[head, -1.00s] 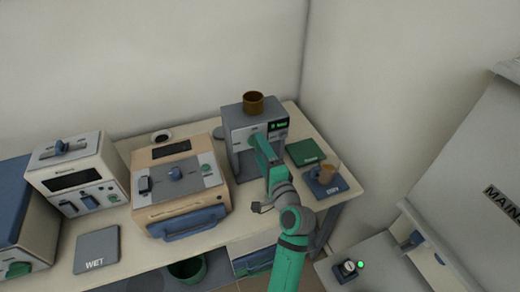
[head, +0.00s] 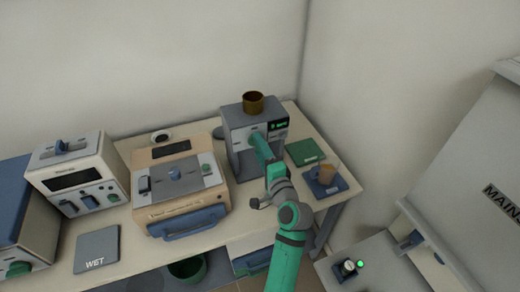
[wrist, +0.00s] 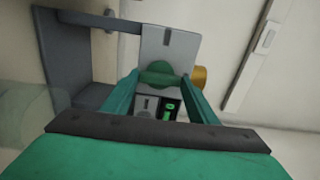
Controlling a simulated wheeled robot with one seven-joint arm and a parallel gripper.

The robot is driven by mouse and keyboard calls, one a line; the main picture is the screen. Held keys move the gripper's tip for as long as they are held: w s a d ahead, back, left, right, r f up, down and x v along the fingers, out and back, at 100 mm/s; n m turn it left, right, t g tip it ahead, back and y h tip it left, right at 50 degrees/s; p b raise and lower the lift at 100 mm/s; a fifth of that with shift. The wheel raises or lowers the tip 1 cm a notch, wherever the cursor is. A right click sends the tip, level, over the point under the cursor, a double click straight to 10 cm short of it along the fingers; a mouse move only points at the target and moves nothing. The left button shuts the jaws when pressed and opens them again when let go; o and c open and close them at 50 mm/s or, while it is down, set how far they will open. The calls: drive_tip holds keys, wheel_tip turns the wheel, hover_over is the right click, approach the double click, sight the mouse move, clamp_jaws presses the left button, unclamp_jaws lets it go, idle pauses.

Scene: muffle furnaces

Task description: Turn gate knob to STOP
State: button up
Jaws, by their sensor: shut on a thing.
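The grey machine (head: 240,128) stands at the back right of the bench, with a small green-lit display (head: 278,125) on its front. The display also shows in the wrist view (wrist: 169,107). My gripper (head: 258,140) reaches its front face. In the wrist view my gripper (wrist: 160,82) is shut on the green gate knob (wrist: 159,73), one finger on each side. The knob's label and pointer cannot be read. In the head view the knob is mostly hidden by my gripper.
A brown cup (head: 253,102) sits on top of the machine. A green mat (head: 304,151) and a blue pad (head: 326,186) bearing a small cup lie to its right. A beige furnace (head: 180,190) stands to the left, with a grey WET mat (head: 97,249) beyond it.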

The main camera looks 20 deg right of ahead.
drive_tip(key=shift+n, duration=8.7)
drive_tip(key=shift+r, duration=0.1)
drive_tip(key=o, duration=1)
drive_tip(key=shift+o, duration=0.2)
drive_tip(key=s, duration=1)
drive_tip(key=shift+s+d, duration=0.2)
drive_tip(key=shift+s, duration=0.2)
